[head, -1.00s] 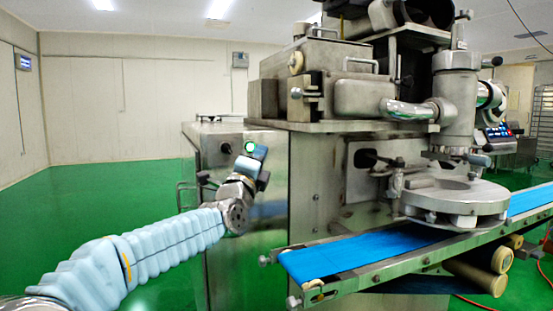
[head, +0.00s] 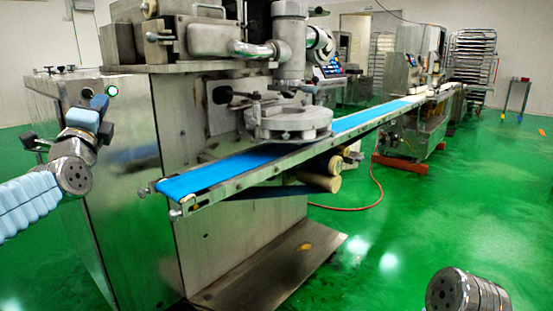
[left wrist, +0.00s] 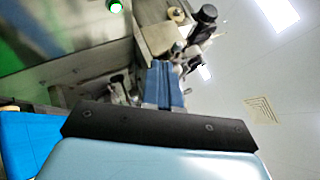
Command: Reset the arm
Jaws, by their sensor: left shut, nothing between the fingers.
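My left gripper (head: 100,103) is at the left of the head view, raised beside the top corner of the steel encrusting machine (head: 140,160). Its fingers are shut with nothing between them. A green-lit round button (head: 112,91) shows just above and right of the fingertips. I cannot tell the exact gap between them. In the left wrist view, the shut fingers (left wrist: 165,85) point up the picture and the green light (left wrist: 115,6) is at the top edge. Part of my right arm shows at the bottom right of the head view, but its gripper is out of view.
A blue conveyor belt (head: 205,178) runs from the machine's front toward the back right. A round steel turntable (head: 288,123) sits over it. A second machine (head: 412,120) and rack trolleys (head: 472,58) stand farther back.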

